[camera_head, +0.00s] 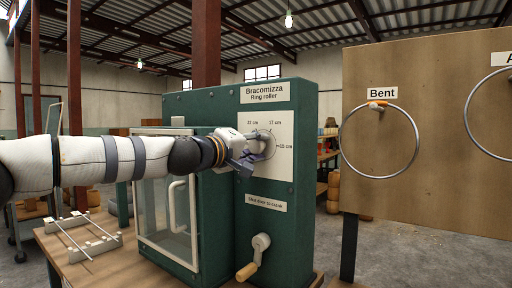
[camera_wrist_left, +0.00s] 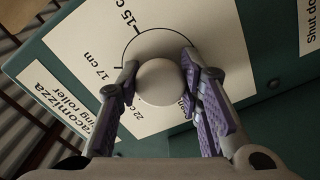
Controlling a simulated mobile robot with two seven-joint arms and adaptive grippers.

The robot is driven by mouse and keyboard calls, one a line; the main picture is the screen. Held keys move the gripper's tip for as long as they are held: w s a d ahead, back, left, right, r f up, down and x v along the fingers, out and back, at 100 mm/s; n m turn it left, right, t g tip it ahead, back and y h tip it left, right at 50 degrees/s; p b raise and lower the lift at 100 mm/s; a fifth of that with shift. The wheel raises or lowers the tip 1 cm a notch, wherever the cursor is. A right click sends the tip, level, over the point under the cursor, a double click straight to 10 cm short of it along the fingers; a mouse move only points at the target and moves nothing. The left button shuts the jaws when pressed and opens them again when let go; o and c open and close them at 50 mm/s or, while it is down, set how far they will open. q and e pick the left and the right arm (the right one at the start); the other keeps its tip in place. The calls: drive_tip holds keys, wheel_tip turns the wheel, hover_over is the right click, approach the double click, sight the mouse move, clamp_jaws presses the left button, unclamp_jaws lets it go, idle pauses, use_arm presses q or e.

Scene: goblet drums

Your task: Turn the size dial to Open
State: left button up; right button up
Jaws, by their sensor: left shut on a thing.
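The size dial (camera_head: 266,142) is a round pale knob on a white scale plate (camera_head: 285,119) on the front of the green ring roller. In the head view it is partly covered by my left gripper (camera_head: 257,155). In the left wrist view my left gripper (camera_wrist_left: 159,68) is shut on the knob (camera_wrist_left: 160,83), one purple-padded finger on each side. Marks for 22 cm, 17 cm and 15 cm show around the dial. Part of another label, ending in "en", shows beside the right finger in the wrist view. The dial's pointer is not clear. My right gripper is out of view.
The green ring roller (camera_head: 305,210) stands on a wooden table with a clear-panelled door (camera_head: 163,215) and a crank (camera_head: 260,243) below the dial. A board (camera_head: 430,170) with hanging rings, one labelled Bent, stands right. A wire rack (camera_head: 86,243) lies left.

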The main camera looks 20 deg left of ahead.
use_arm(q)
drive_tip(key=shift+d+f, duration=0.1)
drive_tip(key=shift+f, duration=0.05)
drive_tip(key=o, duration=1.2)
drive_tip(key=shift+v, duration=6.05)
